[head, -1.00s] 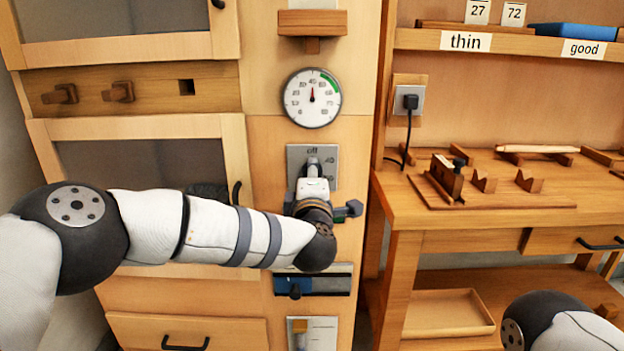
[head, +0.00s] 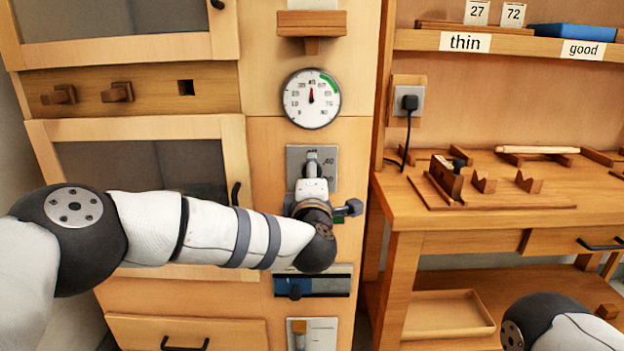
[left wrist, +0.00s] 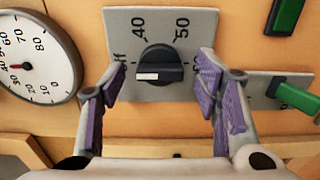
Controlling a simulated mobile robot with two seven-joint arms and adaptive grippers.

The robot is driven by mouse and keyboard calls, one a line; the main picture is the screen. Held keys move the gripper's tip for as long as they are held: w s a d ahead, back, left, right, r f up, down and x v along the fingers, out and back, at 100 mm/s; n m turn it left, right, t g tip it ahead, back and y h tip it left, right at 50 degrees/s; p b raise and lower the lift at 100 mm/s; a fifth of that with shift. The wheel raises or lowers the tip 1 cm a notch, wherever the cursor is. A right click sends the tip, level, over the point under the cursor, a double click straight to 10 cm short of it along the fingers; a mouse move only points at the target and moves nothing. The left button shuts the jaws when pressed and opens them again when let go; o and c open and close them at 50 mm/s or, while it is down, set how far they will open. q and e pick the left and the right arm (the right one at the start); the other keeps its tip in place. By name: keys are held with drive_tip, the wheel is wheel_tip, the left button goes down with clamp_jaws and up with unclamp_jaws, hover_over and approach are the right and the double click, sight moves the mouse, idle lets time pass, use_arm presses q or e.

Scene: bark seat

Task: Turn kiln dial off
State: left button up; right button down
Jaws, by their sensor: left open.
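The kiln dial (left wrist: 160,66) is a black knob on a grey plate (left wrist: 190,25) marked 40 and 50. Its white mark points left in the left wrist view, towards a partly hidden label ending in "ff". My left gripper (left wrist: 163,75) is open, its purple-padded fingers on either side of the dial, with gaps showing between pads and knob. In the head view the left gripper (head: 313,165) is in front of the plate (head: 297,158) and hides most of the dial. My right gripper is out of view; only part of that arm shows at lower right.
A round gauge (head: 312,98) sits above the plate, with a wooden ledge (head: 312,22) higher up. Glass-fronted cabinet doors (head: 135,130) are at left. A workbench (head: 400,200) with wooden jigs is at right. A green handle (left wrist: 295,98) juts out beside the dial.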

use_arm(q)
drive_tip(key=s, duration=1.2)
